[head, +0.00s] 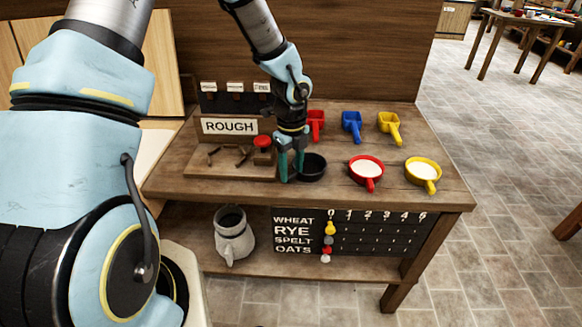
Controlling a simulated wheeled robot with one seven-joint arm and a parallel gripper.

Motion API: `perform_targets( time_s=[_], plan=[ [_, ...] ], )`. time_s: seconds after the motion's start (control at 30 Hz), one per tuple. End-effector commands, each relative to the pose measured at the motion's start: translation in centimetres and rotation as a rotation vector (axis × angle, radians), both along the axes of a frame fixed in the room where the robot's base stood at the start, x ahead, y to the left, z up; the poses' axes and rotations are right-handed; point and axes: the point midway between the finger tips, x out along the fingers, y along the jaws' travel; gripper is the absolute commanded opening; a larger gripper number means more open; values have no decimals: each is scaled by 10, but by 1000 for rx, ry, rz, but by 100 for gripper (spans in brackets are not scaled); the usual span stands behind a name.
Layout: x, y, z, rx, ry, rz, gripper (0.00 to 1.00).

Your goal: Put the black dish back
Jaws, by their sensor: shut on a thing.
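The black dish (313,168) is at the middle of the wooden bench top (335,196), left of the red dish (366,170). It looks upright, and its inside is dark. My gripper (290,170) points down at the dish's left side and is shut on it. The fingers hide the part they grip. I cannot tell whether the dish touches the bench or hangs just above it.
The red dish and a yellow dish (422,173) hold white stuff. Red (315,124), blue (352,126) and yellow (390,127) scoops lie behind. A "ROUGH" sign (230,127) stands left. A jug (233,238) and a grain board (350,236) are below.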

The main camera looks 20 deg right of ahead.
Motion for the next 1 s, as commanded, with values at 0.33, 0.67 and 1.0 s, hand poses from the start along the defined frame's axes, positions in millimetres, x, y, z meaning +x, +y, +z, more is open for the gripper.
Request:
perform_targets(
  time_s=[0.33,0.67,1.0],
  plan=[
    [0,0,0,0,0,0,0],
    [0,0,0,0,0,0,83],
    [0,0,3,-1,-1,1,88]
  ],
)
